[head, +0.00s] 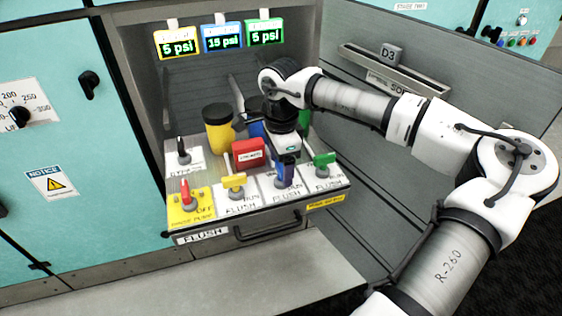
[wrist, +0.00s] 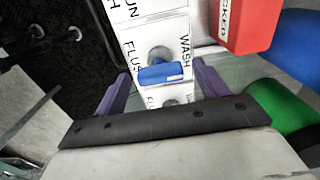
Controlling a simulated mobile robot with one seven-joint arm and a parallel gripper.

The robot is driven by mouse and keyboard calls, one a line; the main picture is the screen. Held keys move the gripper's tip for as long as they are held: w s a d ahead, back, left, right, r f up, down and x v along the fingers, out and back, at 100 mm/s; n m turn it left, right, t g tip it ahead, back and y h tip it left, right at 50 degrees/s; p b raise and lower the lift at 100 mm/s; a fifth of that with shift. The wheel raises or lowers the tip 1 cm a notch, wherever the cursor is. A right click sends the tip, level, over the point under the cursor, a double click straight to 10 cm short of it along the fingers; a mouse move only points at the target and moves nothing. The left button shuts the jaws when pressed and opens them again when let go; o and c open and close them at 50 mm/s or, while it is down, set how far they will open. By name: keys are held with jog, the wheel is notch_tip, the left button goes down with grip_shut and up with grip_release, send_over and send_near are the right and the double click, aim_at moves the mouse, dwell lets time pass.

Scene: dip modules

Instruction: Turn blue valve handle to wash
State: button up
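The blue valve handle (wrist: 162,75) stands on a white label plate in the wrist view, with WASH printed to its right and FLUSH to its left. My gripper (wrist: 162,82) is open, with one purple finger on each side of the handle. A gap shows between the handle and each finger. In the head view my gripper (head: 288,160) points down over the blue valve's FLUSH plate (head: 282,200), and mostly hides the handle there.
The yellow handle (head: 234,182) is left of the blue valve and the green handle (head: 323,160) is right. A red box (head: 248,152) and a yellow canister (head: 218,128) stand behind. A red-handled valve (head: 187,195) is at the front left. Pressure displays (head: 222,38) hang above.

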aim_at(281, 165)
notch_tip(281, 165, up, 14)
jog(key=shift+p, duration=0.35)
jog(key=shift+f, duration=0.1)
